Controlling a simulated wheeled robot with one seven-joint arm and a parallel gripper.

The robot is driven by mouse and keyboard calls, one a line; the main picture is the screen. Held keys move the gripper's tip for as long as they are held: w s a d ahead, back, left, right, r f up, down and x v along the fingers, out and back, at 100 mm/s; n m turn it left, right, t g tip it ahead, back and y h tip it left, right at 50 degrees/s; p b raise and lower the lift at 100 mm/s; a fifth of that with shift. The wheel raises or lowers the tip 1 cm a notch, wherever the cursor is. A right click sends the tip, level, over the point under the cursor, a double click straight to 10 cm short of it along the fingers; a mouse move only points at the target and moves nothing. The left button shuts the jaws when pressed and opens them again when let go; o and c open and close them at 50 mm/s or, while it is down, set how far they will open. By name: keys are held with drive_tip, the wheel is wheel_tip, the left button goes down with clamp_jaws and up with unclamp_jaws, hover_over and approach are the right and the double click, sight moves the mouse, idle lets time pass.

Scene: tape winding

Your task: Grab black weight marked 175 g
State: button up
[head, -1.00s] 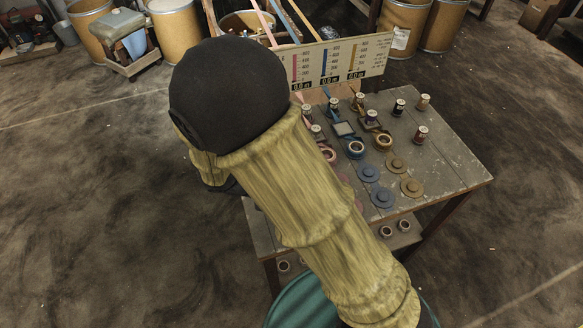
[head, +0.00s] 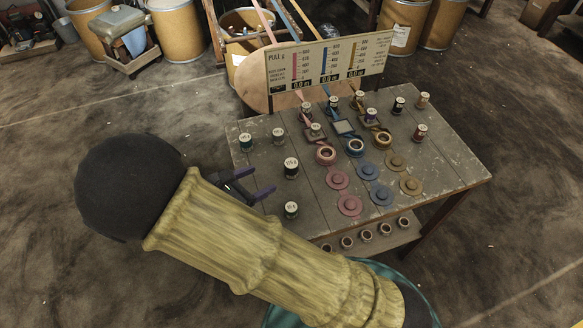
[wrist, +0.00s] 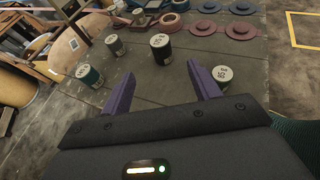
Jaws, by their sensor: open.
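A taller black weight (head: 291,168) with a white-topped label stands upright on the table's left part; its mark looks like 175 g but is small. It also shows in the wrist view (wrist: 160,50), beyond the gap between my fingers. A shorter black weight (head: 291,210) stands nearer the front edge; in the wrist view it (wrist: 221,77) is beside my right finger, its label seeming to read 95 g. My gripper (head: 260,180) has purple fingers, open and empty, left of the taller black weight and apart from it. The fingers also show in the wrist view (wrist: 162,78).
A teal weight (head: 246,142) and a grey weight (head: 278,136) stand behind. Colored tape rolls (head: 326,155) and flat discs (head: 338,180) lie to the right. A scale board (head: 328,62) stands at the back. Bare tabletop (head: 262,160) surrounds the black weights.

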sight(296, 163)
drive_tip(key=x, duration=0.9)
drive_tip(key=shift+w+d+f+b, duration=0.15)
drive_tip(key=shift+w+d+b, duration=0.05)
drive_tip(key=shift+d+b, duration=0.15)
drive_tip(key=x, duration=0.5)
drive_tip(key=shift+d, duration=0.1)
drive_tip(key=c, duration=1.1)
wheel_tip(296, 163, up, 10)
drive_tip(key=shift+p, duration=0.6)
drive_tip(key=shift+c, duration=0.2)
